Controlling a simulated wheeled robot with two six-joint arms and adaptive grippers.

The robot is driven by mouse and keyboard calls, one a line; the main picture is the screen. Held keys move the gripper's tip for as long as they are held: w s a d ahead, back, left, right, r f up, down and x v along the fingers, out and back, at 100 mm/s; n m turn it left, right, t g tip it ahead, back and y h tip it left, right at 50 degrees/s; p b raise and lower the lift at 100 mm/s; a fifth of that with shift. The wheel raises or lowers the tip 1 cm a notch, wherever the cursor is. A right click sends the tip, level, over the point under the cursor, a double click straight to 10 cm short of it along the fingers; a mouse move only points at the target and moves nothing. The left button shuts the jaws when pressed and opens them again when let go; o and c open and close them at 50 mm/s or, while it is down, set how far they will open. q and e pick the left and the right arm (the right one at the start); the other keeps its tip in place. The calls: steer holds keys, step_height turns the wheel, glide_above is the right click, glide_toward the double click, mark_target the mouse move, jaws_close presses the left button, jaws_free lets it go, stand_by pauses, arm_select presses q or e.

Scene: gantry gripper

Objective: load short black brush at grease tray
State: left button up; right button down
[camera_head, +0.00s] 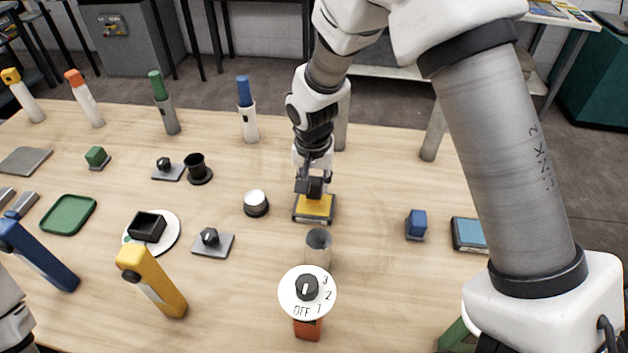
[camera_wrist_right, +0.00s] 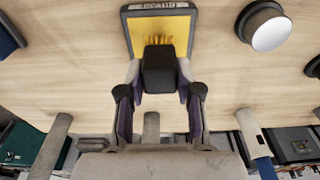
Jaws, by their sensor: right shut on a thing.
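The grease tray (camera_head: 322,217) is a dark, square, shallow tray with a yellow surface, near the middle of the table. It also shows at the top of the wrist view (camera_wrist_right: 127,25). My right gripper (camera_head: 313,180) is over the tray, pointing down. In the wrist view my right gripper (camera_wrist_right: 158,92) is shut on the short black brush (camera_wrist_right: 158,68), a black block. Its brownish bristles (camera_wrist_right: 157,42) show against the yellow; I cannot tell whether they touch it. My left gripper is not in view; only a bit of arm shows at the lower left.
A grey cup (camera_head: 318,247) and a dial on a white disc (camera_head: 306,292) stand in front of the tray. A white-topped round knob (camera_head: 256,203) is left of it. A blue block (camera_head: 416,224) and a blue pad (camera_head: 468,235) lie to the right.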

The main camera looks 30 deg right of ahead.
mark_target(315, 179)
steer(key=shift+r+p, duration=2.15)
steer(key=shift+r, duration=0.65)
